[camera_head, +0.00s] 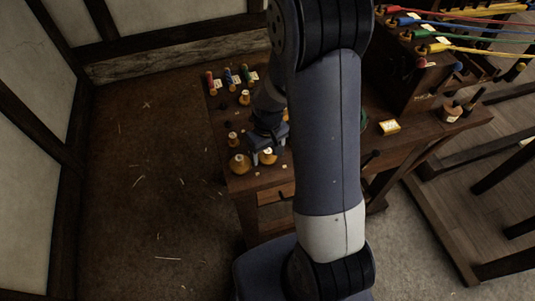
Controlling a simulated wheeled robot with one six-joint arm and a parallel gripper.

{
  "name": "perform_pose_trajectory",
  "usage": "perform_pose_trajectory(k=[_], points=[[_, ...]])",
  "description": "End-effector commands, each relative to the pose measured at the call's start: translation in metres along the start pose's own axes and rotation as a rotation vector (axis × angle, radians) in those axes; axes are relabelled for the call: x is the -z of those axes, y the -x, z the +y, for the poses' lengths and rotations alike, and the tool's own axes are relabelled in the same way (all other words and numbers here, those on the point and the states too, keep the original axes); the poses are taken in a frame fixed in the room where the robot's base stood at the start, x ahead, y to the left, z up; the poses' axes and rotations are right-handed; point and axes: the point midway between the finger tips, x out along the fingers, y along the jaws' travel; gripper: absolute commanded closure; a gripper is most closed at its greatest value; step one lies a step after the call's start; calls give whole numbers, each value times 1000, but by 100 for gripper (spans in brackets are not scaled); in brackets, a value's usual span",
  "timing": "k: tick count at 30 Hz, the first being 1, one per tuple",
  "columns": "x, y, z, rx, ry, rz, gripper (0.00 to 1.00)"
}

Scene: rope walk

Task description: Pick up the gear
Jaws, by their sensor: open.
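My gripper (266,153) points down over the front part of a dark wooden bench (228,184), with its fingers apart. A small golden, round-topped piece (268,157) shows at the fingers; I cannot tell whether they touch it. A larger golden knob-like piece (239,164) stands just left of the gripper. I cannot make out a toothed gear for certain. My arm crosses the middle of the view and hides the right part of the bench top.
Red, blue and green spools (228,76) stand at the bench's back, with small golden pieces (244,97) before them. At right, a wooden rack (410,85) carries coloured ropes (470,27). The brown floor at left is open.

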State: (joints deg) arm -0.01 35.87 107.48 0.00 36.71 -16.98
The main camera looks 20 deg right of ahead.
Motion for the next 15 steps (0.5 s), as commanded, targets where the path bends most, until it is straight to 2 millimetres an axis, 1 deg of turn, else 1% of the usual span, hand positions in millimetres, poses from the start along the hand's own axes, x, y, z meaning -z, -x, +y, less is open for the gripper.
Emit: perform_pose_trajectory(k=[7,15], points=[[0,-1,0,0,0,1,27],[0,-1,0,0,0,1,49]])
